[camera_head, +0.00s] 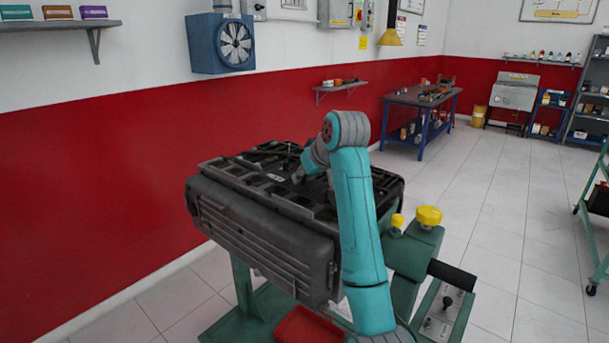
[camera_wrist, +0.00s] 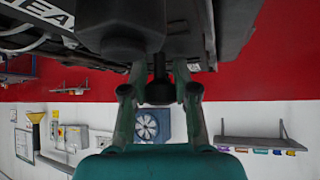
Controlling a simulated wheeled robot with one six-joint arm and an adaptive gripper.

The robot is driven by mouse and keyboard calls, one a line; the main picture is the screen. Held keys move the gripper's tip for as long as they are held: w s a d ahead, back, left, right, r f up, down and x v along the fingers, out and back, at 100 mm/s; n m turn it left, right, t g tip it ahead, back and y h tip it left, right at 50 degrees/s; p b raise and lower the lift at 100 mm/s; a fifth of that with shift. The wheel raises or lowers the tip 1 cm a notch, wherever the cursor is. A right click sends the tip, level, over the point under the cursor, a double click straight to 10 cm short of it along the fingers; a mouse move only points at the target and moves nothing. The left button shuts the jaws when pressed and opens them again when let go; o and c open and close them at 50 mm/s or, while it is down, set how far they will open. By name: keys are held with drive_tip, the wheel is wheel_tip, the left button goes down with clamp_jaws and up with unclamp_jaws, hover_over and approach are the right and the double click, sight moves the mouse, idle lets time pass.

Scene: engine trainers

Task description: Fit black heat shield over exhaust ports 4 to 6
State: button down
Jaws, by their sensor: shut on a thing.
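The dark grey engine (camera_head: 265,232) is mounted on a green stand, its ribbed side facing me. My teal arm reaches over its top. My gripper, partly hidden by the arm in the head view, is near the engine's upper surface. In the wrist view my gripper (camera_wrist: 158,92) has its two fingers on either side of a black part (camera_wrist: 158,90) and is shut on it. I cannot tell whether this part is the heat shield. A larger dark block (camera_wrist: 125,38) is close above it in that picture. The exhaust ports cannot be made out.
Yellow knobs (camera_head: 428,215) stand at the engine's right end. A red tray (camera_head: 305,328) lies low under the engine. A red and white wall with a blue fan (camera_head: 221,43) is behind. A workbench (camera_head: 422,97) stands farther back. The floor at right is mostly clear.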

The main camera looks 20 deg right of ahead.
drive_tip(key=shift+f, duration=1.25)
idle(0.5)
drive_tip(key=c, duration=0.8)
unclamp_jaws()
drive_tip(key=shift+f, duration=0.1)
